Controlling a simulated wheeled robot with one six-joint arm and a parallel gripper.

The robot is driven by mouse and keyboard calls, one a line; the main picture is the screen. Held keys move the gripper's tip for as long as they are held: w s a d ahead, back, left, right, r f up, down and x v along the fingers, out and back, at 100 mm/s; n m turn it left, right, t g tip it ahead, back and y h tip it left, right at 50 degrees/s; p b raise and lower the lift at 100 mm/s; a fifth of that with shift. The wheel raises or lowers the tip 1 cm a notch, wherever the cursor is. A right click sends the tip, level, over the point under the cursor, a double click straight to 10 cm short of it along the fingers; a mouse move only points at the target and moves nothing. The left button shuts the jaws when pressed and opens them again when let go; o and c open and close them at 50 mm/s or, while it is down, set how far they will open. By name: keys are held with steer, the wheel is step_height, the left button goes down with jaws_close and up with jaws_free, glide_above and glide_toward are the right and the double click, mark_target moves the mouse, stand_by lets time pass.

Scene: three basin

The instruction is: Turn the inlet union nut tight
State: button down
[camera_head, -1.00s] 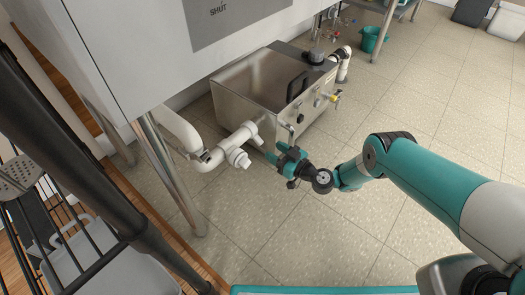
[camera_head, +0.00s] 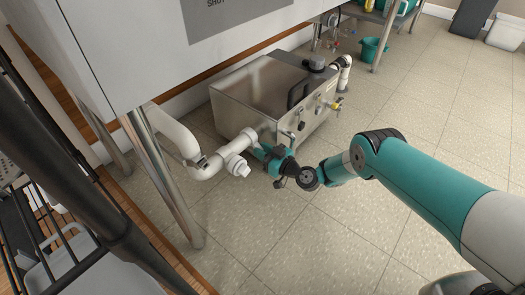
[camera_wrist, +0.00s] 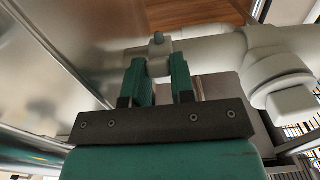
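The white inlet pipe runs into the left end of the steel box, and the pale inlet union nut (camera_head: 250,136) sits where they meet. In the wrist view a pale lug (camera_wrist: 158,67), seemingly of the nut, stands between the green fingertips, with a small grey knob (camera_wrist: 158,38) beyond it. My gripper (camera_head: 259,151) is at the nut from the front right; it also shows in the wrist view (camera_wrist: 159,75). The fingers are apart with the lug between their tips. Whether they press on it is not clear. The head view shows the fingertips only small.
The steel box (camera_head: 250,88) stands close behind my gripper. A white capped pipe branch (camera_head: 238,167) sticks out just left of it. A metal table leg (camera_head: 165,180) and black rack (camera_head: 75,170) stand further left. Floor (camera_head: 330,235) in front is clear.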

mark_target(257, 144)
steer(key=shift+s+d+r+g+h+p, duration=0.15)
steer(key=shift+r+g+h+p, duration=0.65)
steer(key=shift+p, duration=1.75)
steer(key=h+p, duration=0.1)
steer(key=r+g+h+p, duration=0.1)
steer(key=p, duration=0.1)
steer(key=shift+s+d+r, duration=0.1)
steer(key=shift+r, duration=0.15)
steer(key=shift+r+g+h+p, duration=0.2)
steer(key=shift+g+h+p, duration=0.45)
steer(key=shift+p, duration=0.2)
steer(key=c, duration=1)
jaws_free()
steer(key=shift+o, duration=0.2)
steer(key=shift+d, duration=0.1)
